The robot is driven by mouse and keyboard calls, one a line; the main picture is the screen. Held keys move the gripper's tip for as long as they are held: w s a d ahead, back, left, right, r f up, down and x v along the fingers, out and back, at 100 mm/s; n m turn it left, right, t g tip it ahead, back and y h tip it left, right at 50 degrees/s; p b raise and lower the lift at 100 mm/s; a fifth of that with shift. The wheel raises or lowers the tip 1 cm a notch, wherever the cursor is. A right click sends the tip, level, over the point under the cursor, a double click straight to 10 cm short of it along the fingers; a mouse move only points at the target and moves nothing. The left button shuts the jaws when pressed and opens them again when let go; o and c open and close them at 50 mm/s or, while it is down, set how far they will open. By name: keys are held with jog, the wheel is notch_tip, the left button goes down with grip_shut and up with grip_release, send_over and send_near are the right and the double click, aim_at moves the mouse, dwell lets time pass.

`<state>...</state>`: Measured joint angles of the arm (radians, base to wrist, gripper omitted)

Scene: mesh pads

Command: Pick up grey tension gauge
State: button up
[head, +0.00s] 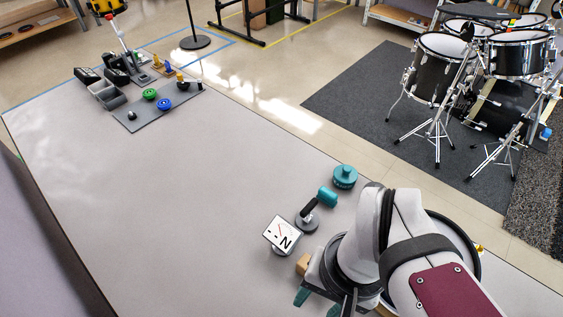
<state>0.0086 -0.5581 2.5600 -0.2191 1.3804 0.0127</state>
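The tension gauge (282,234) appears to be the item with a tilted white square face, a red needle and a black "N", on a grey round base. It stands on the grey table at lower centre. My gripper (318,304) is at the bottom edge, in front of the gauge and slightly to its right, apart from it. Its teal fingertips are spread with a gap and nothing visible between them. The fingers are partly cut off by the picture edge.
Just behind the gauge are a grey disc with a black handle (307,218), a teal cylinder (327,195) and a teal round piece (345,176). A tan block (303,264) sits beside my gripper. A tray (152,106) lies far left. The table's middle is clear.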

jog(key=shift+o, duration=0.2)
dwell(0.3)
jog(key=shift+o, duration=1.3)
jog(key=n+t+h, duration=0.7)
jog(key=n+h, duration=0.7)
jog(key=n, duration=1.5)
send_near(279, 244)
jog(key=a, duration=0.1)
jog(key=a+f, duration=0.1)
jog(key=s+a, duration=0.1)
jog(key=a, duration=0.1)
jog(key=shift+f, duration=0.2)
jog(key=shift+n+y, duration=0.3)
jog(key=x, duration=1.5)
jog(key=shift+w+d+f, duration=0.15)
jog(key=shift+w+f, duration=0.05)
jog(key=shift+w, duration=0.05)
